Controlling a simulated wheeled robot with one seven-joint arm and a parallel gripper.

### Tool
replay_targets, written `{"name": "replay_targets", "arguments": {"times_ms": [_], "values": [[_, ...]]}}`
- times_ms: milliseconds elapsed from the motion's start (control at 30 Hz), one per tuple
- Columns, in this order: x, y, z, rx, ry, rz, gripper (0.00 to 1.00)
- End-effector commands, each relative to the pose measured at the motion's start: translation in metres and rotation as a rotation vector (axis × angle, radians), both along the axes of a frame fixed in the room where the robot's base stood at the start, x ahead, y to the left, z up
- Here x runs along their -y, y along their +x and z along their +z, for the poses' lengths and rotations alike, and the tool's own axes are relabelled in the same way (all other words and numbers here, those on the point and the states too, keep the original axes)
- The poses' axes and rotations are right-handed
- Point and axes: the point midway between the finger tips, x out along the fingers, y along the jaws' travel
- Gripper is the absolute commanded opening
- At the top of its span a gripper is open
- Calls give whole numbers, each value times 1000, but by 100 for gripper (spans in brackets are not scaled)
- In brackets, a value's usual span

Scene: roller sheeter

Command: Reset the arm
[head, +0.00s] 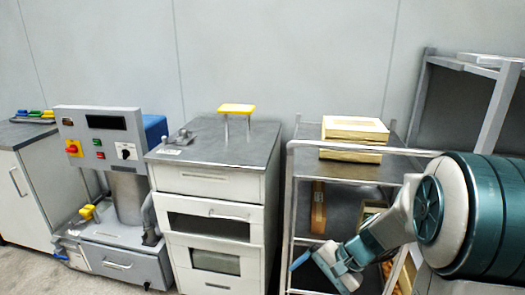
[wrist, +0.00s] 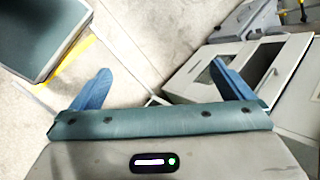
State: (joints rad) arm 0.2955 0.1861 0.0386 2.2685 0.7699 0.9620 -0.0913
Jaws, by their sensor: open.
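My arm reaches in from the right edge of the head view, in front of the metal shelf rack. My gripper (head: 312,264) hangs low in front of the rack's lower part, with blue fingertips. In the wrist view my gripper (wrist: 162,90) has its two blue fingers spread wide apart. The gripper is open and empty.
A machine with a control panel (head: 104,141) stands at left, beside a drawer cabinet (head: 215,182) bearing a yellow-topped stand (head: 237,109). The rack (head: 292,185) holds a wooden box (head: 355,130).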

Motion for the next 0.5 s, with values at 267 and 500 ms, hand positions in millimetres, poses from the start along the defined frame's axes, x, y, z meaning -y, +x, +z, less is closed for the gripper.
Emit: {"name": "replay_targets", "arguments": {"times_ms": [267,500], "values": [[-2,-62,78,148,-296,293,100],[13,-103,127,290,-544,486,100]]}}
